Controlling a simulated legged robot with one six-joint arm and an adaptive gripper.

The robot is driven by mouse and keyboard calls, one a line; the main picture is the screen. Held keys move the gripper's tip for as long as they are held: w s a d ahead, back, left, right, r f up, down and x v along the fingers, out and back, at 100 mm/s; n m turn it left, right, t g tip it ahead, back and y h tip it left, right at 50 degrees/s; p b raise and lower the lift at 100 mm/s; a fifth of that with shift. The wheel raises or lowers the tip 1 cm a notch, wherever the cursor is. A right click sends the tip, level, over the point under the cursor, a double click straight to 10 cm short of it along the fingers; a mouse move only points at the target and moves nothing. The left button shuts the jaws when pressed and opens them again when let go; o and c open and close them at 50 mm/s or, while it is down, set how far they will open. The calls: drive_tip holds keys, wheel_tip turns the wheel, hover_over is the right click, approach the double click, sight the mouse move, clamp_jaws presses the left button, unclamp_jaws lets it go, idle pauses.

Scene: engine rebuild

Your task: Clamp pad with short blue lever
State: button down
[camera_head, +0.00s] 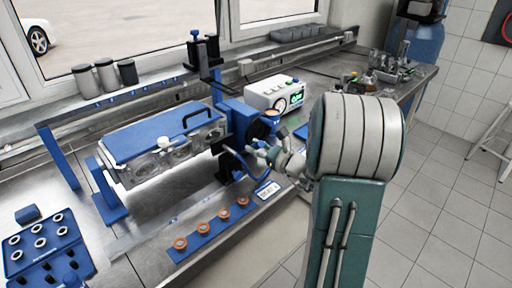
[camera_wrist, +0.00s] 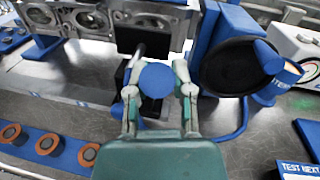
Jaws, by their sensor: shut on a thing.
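My gripper (camera_wrist: 157,82) is closed around a round blue knob (camera_wrist: 158,77), with one finger on either side of it. The knob looks like the end of the short blue lever; its shaft is hidden below it. A dark block (camera_wrist: 150,107) shows just behind and under the knob; I cannot tell whether the clamp pad touches anything. In the head view, my gripper (camera_head: 268,154) is at the right end of the engine block (camera_head: 165,160), beside its blue and black stand, and the knob is hidden there. The engine block carries a blue cover (camera_head: 155,133).
A black round dial or disc in a blue housing (camera_wrist: 240,66) stands close to the right of my gripper. A blue strip with several copper rings (camera_head: 208,232) lies in front. A white test box (camera_head: 275,95) with a green display stands behind. A blue tray (camera_head: 45,247) sits at left.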

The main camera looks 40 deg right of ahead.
drive_tip(key=shift+f, duration=0.1)
drive_tip(key=shift+w+a+r+m+g+h, duration=0.15)
drive_tip(key=shift+w+r+g+h, duration=0.1)
drive_tip(key=shift+w+r+g, duration=0.35)
drive_tip(key=shift+w+r+m+g+h, duration=0.15)
drive_tip(key=shift+w+r+g+h, duration=0.15)
drive_tip(key=shift+g, duration=0.5)
drive_tip(key=w+g, duration=0.2)
drive_tip(key=g, duration=0.1)
drive_tip(key=shift+w+a+r+h, duration=0.15)
drive_tip(key=shift+w+r+h, duration=0.1)
drive_tip(key=shift+r, duration=0.15)
drive_tip(key=w+g, duration=0.2)
drive_tip(key=g, duration=0.1)
drive_tip(key=shift+w+a+r+m+h, duration=0.2)
drive_tip(key=shift+w+m+h, duration=0.1)
drive_tip(key=shift+w+h, duration=0.1)
drive_tip(key=shift+w+a+f+g, duration=0.1)
drive_tip(key=shift+w+f+g, duration=0.15)
drive_tip(key=shift+w+g, duration=0.9)
drive_tip(key=shift+s+g, duration=0.15)
drive_tip(key=shift+g, duration=0.2)
drive_tip(key=shift+c, duration=2.4)
unclamp_jaws()
